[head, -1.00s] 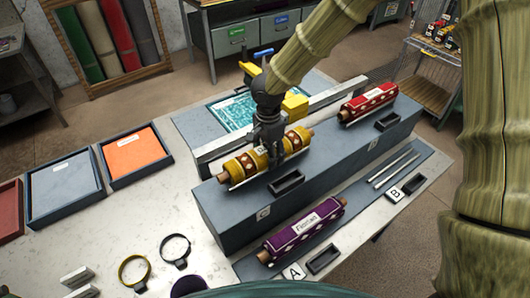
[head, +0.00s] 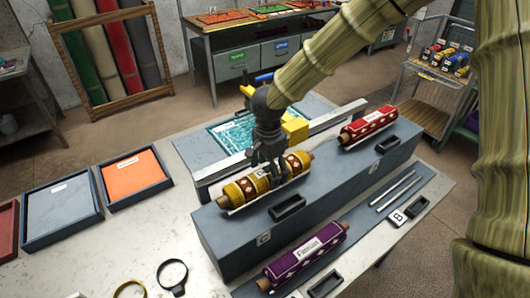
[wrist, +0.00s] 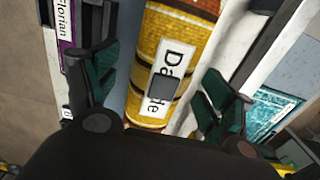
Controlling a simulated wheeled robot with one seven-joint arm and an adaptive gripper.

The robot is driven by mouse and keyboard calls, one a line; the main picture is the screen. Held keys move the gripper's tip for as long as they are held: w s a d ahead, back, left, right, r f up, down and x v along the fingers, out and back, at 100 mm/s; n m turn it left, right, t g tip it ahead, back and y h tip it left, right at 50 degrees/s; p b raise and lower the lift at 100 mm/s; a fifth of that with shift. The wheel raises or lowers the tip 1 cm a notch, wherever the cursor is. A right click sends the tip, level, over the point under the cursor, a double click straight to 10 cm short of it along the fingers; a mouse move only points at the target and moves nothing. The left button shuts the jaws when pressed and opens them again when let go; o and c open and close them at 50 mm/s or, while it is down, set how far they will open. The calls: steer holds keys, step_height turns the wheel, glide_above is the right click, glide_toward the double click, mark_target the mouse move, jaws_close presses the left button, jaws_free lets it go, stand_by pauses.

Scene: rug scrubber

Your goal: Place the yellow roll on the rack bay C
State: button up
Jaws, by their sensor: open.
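The yellow roll (head: 240,190), with brown bands and a white label, lies on the upper step of the grey rack (head: 222,232), at the bay with the C plate (head: 263,238). My gripper (head: 268,178) is over the middle of the roll and hides part of it. In the wrist view the gripper (wrist: 158,90) is open, with one dark green finger on each side of the yellow roll (wrist: 180,40) and a gap to each. The roll's label is partly visible there.
A red roll (head: 368,125) lies farther right on the upper step. A purple roll (head: 305,255) lies on the lower step, and two thin rods (head: 395,190) lie by the B plate (head: 398,217). Orange (head: 135,175) and grey (head: 62,205) trays stand at left.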

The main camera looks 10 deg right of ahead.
mark_target(268, 170)
step_height(268, 170, up, 9)
steer(key=b, duration=0.2)
steer(key=shift+r+b, duration=0.15)
steer(key=shift+b, duration=0.15)
steer(key=shift+w, duration=0.2)
stand_by(1.1)
